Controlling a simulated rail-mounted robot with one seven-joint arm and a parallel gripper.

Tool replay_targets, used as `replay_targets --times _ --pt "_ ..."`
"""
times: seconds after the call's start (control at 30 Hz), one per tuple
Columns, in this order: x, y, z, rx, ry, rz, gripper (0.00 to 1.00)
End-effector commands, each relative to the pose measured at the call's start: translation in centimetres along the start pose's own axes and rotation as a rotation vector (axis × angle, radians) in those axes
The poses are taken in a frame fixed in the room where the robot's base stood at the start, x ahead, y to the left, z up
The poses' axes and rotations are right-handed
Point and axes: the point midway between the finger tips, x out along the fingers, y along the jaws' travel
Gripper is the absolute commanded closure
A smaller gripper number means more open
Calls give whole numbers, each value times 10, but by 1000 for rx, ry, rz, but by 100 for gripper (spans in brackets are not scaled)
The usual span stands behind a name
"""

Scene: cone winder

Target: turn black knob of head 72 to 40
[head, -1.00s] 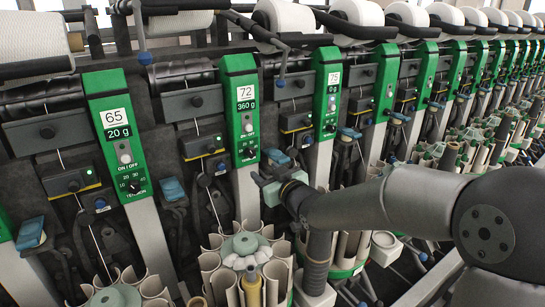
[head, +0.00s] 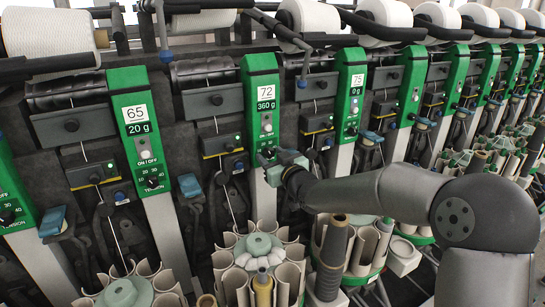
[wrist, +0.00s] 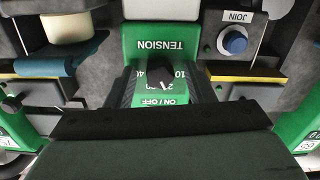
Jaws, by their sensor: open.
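Head 72 is a green panel (head: 261,82) with a "72" label and a 360 g readout. Its black knob (wrist: 190,72) sits under the word TENSION, which appears upside down in the wrist view. The scale shows 40 on the left and 10 on the right; the numbers between are partly covered. A white pointer line on the knob slants to the lower left. My gripper (head: 270,158) is at the panel's lower end in the head view, covering most of the knob there. My gripper (wrist: 165,90) is open, its fingers on both sides of the knob.
Head 65 (head: 137,110) stands to the left, reading 20 g, and head 75 (head: 353,80) to the right, reading 0 g. A blue JOIN button (wrist: 234,42) is beside the panel. Bobbin magazines (head: 258,245) stand below.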

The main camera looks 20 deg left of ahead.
Motion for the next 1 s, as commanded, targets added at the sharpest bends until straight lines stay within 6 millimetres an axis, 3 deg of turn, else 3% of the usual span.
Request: replay_targets --times 0.03,0.2,0.63,1.0 --pt "0 0 0 0 0 0 54" --pt "0 0 0 0 0 0 96" --pt "-1 1 1 72 0 1 96" --pt "-1 1 1 366 1 2 96"
